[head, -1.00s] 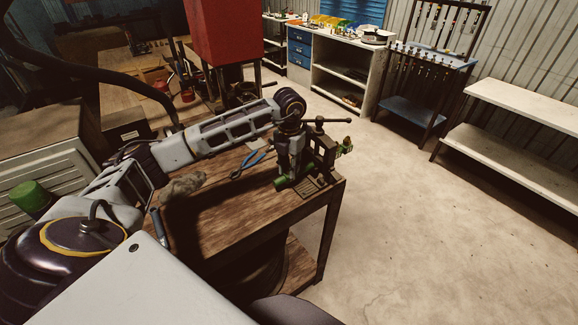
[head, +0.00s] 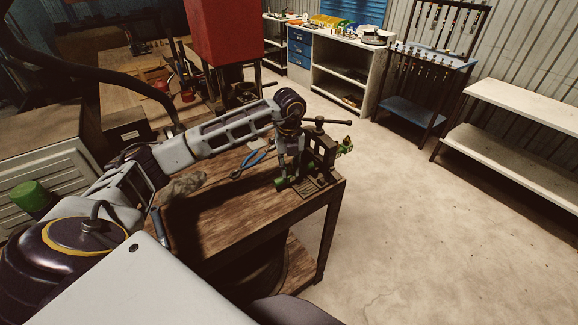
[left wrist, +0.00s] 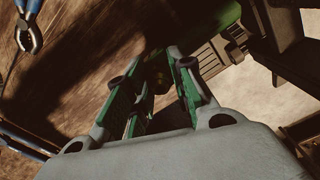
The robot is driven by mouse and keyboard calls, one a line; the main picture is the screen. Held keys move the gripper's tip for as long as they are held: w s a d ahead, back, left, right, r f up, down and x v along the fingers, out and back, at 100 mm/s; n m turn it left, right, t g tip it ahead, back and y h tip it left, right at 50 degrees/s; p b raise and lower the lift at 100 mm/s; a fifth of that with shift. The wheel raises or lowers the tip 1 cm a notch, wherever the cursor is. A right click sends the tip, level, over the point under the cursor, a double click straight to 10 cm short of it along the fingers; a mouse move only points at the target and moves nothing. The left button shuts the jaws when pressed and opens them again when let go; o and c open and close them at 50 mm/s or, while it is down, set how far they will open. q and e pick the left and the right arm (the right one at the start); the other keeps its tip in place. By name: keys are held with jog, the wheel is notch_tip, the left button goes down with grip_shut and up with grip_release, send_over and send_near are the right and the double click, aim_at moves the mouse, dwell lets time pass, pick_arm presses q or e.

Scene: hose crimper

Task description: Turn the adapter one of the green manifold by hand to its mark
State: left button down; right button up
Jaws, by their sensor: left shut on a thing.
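The green manifold (head: 281,183) is at the vise on the near right corner of the wooden bench, mostly hidden behind my left gripper and the vise. Its green body also shows at the top of the left wrist view (left wrist: 214,18). My left gripper (head: 287,174) points down at it from above. In the left wrist view my fingers (left wrist: 160,82) reach the manifold and are shut on a small part between the tips, which looks like adapter one. The fingers hide most of it, and I cannot make out its mark. My right gripper is not in view.
The dark vise (head: 325,150) with its bar handle (head: 332,122) stands close right of my left gripper. Blue-handled pliers (head: 252,163) and a grey rag (head: 184,186) lie on the bench (head: 235,212) to the left. The floor right of the bench is clear.

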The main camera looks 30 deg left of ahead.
pick_arm(q)
jog(key=n, duration=0.3)
jog(key=shift+f+n, duration=0.2)
jog(key=shift+n, duration=0.1)
jog(key=n, duration=0.8)
jog(key=shift+s+n, duration=0.1)
jog(key=shift+n, duration=1.9)
jog(key=c, duration=1.4)
grip_release()
jog(key=shift+r, duration=0.1)
